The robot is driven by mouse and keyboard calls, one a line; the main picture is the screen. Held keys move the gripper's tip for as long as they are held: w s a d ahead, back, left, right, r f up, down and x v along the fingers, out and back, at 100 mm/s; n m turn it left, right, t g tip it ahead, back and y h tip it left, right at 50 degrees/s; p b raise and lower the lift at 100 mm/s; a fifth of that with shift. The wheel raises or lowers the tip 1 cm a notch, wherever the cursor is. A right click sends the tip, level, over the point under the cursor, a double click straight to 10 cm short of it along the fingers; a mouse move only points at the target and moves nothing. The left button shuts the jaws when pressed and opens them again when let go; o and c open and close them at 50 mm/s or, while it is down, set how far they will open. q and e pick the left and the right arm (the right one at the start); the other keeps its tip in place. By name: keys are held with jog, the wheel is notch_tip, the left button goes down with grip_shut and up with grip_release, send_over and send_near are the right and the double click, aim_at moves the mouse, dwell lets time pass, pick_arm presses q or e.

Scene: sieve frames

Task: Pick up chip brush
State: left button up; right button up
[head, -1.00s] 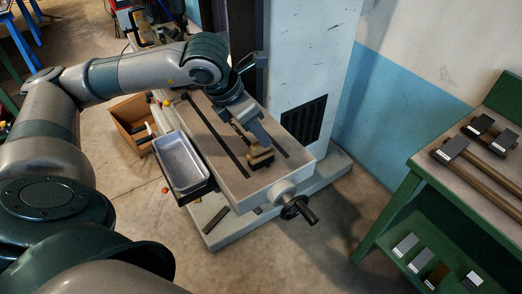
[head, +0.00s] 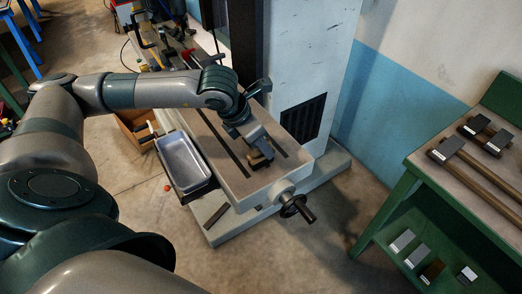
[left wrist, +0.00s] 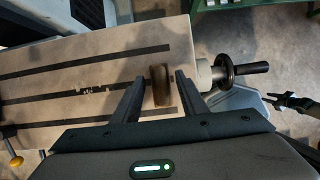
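The chip brush (left wrist: 160,85) is a small brown block-like piece on the slotted machine table (left wrist: 60,70). In the head view the brush (head: 257,161) is mostly hidden by my left gripper (head: 262,152), which points down at it. In the left wrist view my left gripper (left wrist: 158,88) is open, with one finger on each side of the brush and a gap showing on both sides. I cannot tell how far down the fingers reach around it. A dark jaw-like shape (left wrist: 290,101) at the right of the wrist view may be my right gripper.
A handwheel with a black handle (head: 294,206) sticks out at the table's front end. A grey metal tray (head: 183,163) hangs along its left side. A green bench (head: 408,190) with tools stands at right. Open floor lies between bench and machine.

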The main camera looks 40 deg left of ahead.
pick_arm(q)
jog(key=shift+f, duration=0.1)
jog(key=shift+c, duration=0.6)
jog(key=c, duration=0.8)
jog(key=shift+c, duration=0.3)
